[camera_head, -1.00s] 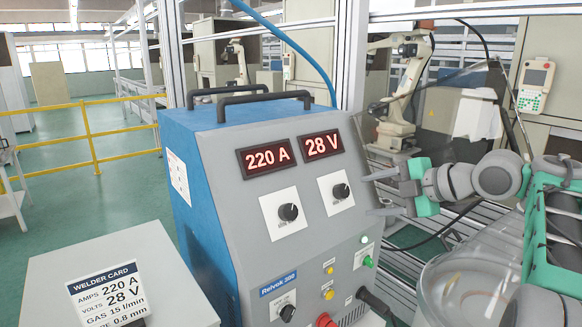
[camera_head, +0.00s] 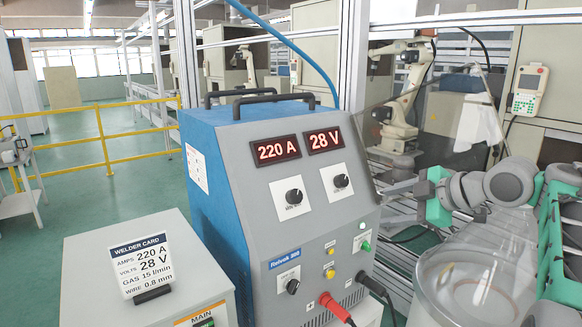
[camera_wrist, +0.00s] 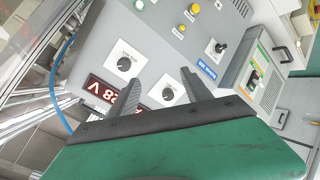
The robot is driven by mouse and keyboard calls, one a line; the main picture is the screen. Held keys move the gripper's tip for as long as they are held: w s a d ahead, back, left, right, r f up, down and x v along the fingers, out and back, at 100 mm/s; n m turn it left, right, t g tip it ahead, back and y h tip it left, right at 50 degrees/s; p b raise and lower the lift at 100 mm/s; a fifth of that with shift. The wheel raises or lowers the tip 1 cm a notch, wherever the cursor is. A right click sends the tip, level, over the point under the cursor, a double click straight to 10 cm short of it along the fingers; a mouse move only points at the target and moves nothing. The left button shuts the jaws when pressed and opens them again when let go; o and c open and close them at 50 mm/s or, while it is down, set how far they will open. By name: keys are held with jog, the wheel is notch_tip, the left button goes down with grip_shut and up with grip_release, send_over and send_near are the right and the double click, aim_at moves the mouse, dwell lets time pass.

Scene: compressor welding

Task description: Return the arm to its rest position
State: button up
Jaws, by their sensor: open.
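My arm is at the right in the head view, with my gripper (camera_head: 405,190) to the right of the welder's front panel and apart from it. In the wrist view my gripper (camera_wrist: 158,88) shows two dark fingers spread apart with nothing between them. The blue and grey welder (camera_head: 240,220) stands in the middle of the head view. Its displays read 220 A (camera_head: 276,150) and 28 V (camera_head: 325,139). Two black knobs (camera_head: 294,196) sit below them. The wrist view shows the same panel (camera_wrist: 160,40) turned nearly upside down, beyond the fingers.
A welder card (camera_head: 142,264) stands on a grey cabinet (camera_head: 95,245) at lower left, reading 220 A and 28 V. A clear round dome (camera_head: 475,280) is at lower right. Metal framing (camera_head: 352,60), a white robot (camera_head: 405,95) and a teach pendant (camera_head: 528,90) are behind. Yellow rails (camera_head: 100,140) edge the open floor.

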jog(key=d+f+m+g+h, duration=0.1)
jog(key=d+f+m+h, duration=0.3)
jog(key=d+f+m, duration=0.7)
jog(key=s+f+m+g+h, duration=0.25)
jog(key=s+f+m, duration=0.6)
jog(key=f, duration=0.45)
jog(key=s+a+f+m+g+h, duration=0.1)
jog(key=s+a+f+g, duration=0.2)
jog(key=s, duration=0.5)
jog(key=s+a+f+m+g, duration=0.1)
jog(key=s+a+f, duration=0.25)
jog(key=s, duration=0.35)
jog(key=a+r+n+t, duration=0.2)
jog(key=a+r+n, duration=0.2)
jog(key=a, duration=0.8)
jog(key=shift+r, duration=0.9)
